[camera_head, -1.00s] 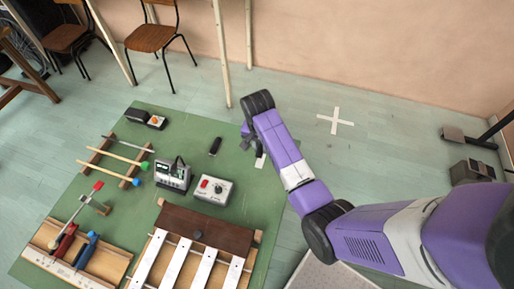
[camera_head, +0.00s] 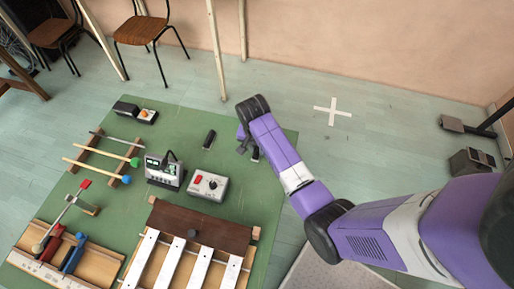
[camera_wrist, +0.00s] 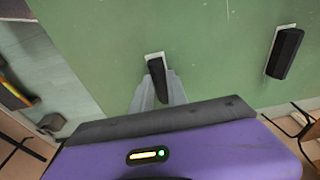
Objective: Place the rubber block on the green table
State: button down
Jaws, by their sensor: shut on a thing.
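The rubber block, seemingly the black block (camera_wrist: 157,78) between my fingers in the wrist view, is held over a pale patch on the green table (camera_wrist: 100,30). It also shows as a small dark shape in the head view (camera_head: 255,154), at the table's right side. My gripper (camera_wrist: 158,92) is shut on it and points down at the table. I cannot tell whether the block touches the surface. A second black block (camera_wrist: 285,53) lies apart on its own pale patch; it also shows in the head view (camera_head: 209,139).
A grey box with a red button (camera_head: 208,186) and a metered device (camera_head: 164,172) stand left of my gripper. A wooden bar instrument (camera_head: 200,235) lies in front. Mallets on a rack (camera_head: 100,162) lie farther left. Chairs (camera_head: 142,30) stand behind.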

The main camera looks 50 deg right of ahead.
jog(key=c, duration=1.3)
grip_release()
